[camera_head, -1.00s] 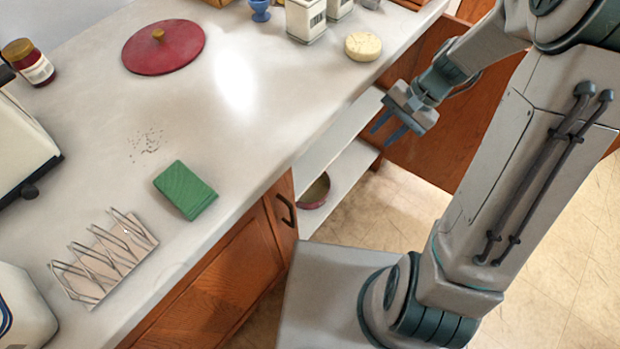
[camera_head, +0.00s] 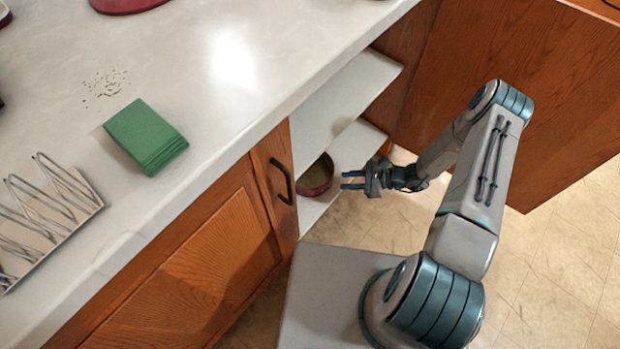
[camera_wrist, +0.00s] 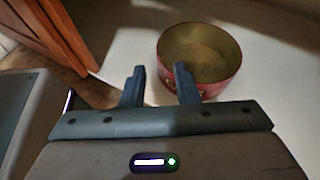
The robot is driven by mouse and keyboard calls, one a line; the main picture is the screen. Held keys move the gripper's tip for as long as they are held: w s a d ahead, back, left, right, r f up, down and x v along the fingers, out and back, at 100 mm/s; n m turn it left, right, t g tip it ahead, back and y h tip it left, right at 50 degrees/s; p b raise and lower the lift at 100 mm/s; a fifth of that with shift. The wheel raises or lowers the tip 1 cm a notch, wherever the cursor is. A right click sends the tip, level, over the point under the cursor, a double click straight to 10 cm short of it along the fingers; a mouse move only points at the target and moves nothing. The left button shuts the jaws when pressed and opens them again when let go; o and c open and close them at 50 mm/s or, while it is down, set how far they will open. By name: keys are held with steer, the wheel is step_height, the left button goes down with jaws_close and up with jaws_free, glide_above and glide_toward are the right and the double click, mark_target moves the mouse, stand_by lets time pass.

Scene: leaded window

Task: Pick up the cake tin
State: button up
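The cake tin (camera_head: 317,178) is round, open-topped and red outside with a dull gold inside. It sits on a low white shelf (camera_head: 357,146) in the open cupboard. In the wrist view the tin (camera_wrist: 232,82) stands ahead, slightly right of centre. My gripper (camera_head: 345,180) is just right of the tin in the head view, pointing at it. In the wrist view my gripper (camera_wrist: 160,82) has its two fingers spread with nothing between them. The right finger overlaps the tin's near wall in view; I cannot tell whether they touch.
Another white shelf (camera_head: 350,95) lies above the tin, under the counter (camera_head: 200,60). An open wooden door (camera_head: 530,90) stands at the right. A closed cupboard door (camera_head: 215,260) is at the left. A green cloth (camera_head: 145,136) and wire rack (camera_head: 50,215) lie on the counter.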

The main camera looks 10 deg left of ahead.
steer(key=shift+m+t, duration=0.4)
steer(key=shift+m, duration=0.3)
steer(key=a+f+b, duration=0.1)
steer(key=a+f, duration=0.2)
steer(key=a+f+b, duration=0.1)
steer(key=a+f, duration=0.2)
steer(key=a, duration=0.1)
steer(key=shift+s+a+f, duration=0.15)
steer(key=shift+a+f, duration=0.1)
steer(key=shift+f, duration=0.15)
steer(key=shift+b+x, duration=0.7)
steer(key=shift+x, duration=2.4)
steer(key=shift+r, duration=0.1)
jaws_close()
